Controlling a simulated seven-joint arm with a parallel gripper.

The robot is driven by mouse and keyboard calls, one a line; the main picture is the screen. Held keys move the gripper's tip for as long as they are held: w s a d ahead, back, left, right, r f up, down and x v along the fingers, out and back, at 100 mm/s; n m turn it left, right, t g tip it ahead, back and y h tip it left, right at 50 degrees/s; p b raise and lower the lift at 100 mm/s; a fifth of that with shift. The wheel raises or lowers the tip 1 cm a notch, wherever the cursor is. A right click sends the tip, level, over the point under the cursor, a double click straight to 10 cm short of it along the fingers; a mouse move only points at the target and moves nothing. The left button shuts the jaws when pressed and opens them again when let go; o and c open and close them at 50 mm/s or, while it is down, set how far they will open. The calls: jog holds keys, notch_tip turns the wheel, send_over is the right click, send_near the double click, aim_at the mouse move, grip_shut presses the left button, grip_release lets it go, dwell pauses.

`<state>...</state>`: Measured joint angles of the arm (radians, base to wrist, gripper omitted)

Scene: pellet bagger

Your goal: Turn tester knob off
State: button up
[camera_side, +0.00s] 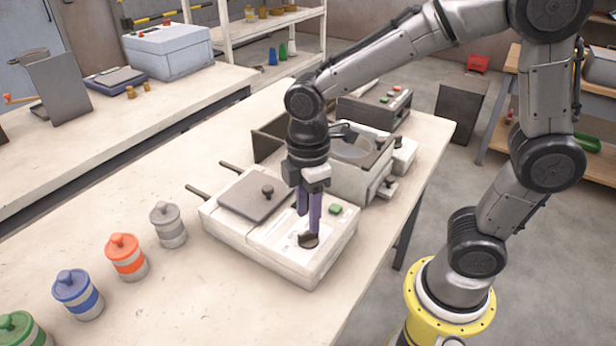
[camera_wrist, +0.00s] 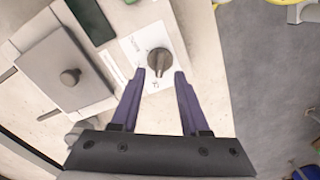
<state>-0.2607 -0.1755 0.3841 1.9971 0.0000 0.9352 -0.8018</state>
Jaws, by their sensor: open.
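The tester (camera_side: 258,256) is a white box on the table with a grey lidded plate (camera_side: 250,195), a green button (camera_side: 335,209) and a dark round knob (camera_side: 308,240) on a white label. In the wrist view the knob (camera_wrist: 158,62) sits on its label, just ahead of the fingertips and roughly between their lines. My gripper (camera_side: 309,228) points down over the knob in the side view, its purple fingers partly covering it. In the wrist view my gripper (camera_wrist: 160,72) is open, with a gap between the fingers and nothing held. Contact with the knob cannot be told.
Several canisters, including an orange-banded one (camera_side: 127,257) and a grey one (camera_side: 168,225), stand left of the tester. Two dark handles stick out at the tester's left. The front of the table (camera_side: 200,315) is clear.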

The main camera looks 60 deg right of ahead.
notch_tip(320, 180, up, 10)
dwell(0.3)
jog(key=s+d+f+m+t, duration=0.1)
jog(key=s+d+m+t, duration=0.4)
jog(key=s+m, duration=0.6)
jog(key=shift+d+f+m+t, duration=0.3)
jog(key=shift+d+m, duration=0.3)
jog(key=shift+d, duration=0.55)
